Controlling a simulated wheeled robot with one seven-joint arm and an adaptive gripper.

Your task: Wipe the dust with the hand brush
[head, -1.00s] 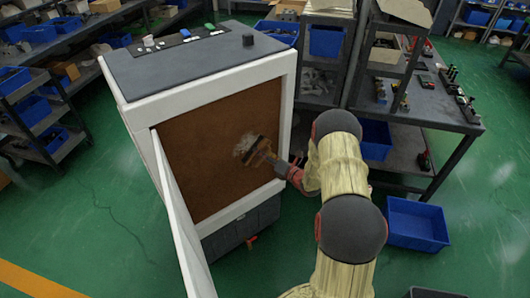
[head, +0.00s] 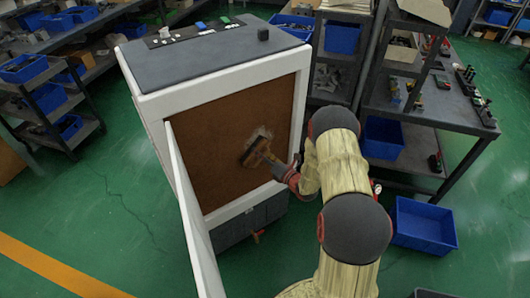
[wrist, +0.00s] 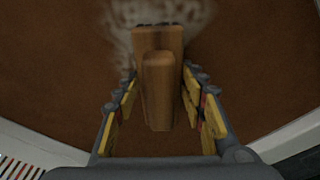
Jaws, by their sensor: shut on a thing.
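The hand brush (head: 256,152) has a wooden handle and a wide head and is against the brown panel (head: 222,160) inside the white cabinet. My gripper (head: 282,172) reaches in from the right and is shut on the brush handle. In the wrist view the wooden brush (wrist: 160,85) sits between the two fingers, pointing at the panel. Pale dust (head: 262,134) shows on the panel just above the brush head. In the wrist view the dust (wrist: 118,20) spreads around and beyond the brush head, which hides part of it.
The cabinet's open door (head: 190,215) stands at the left of the opening, and the white frame (head: 298,110) borders its right side. A blue bin (head: 424,225) lies on the floor at right. A dark shelf (head: 415,115) stands behind my arm.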

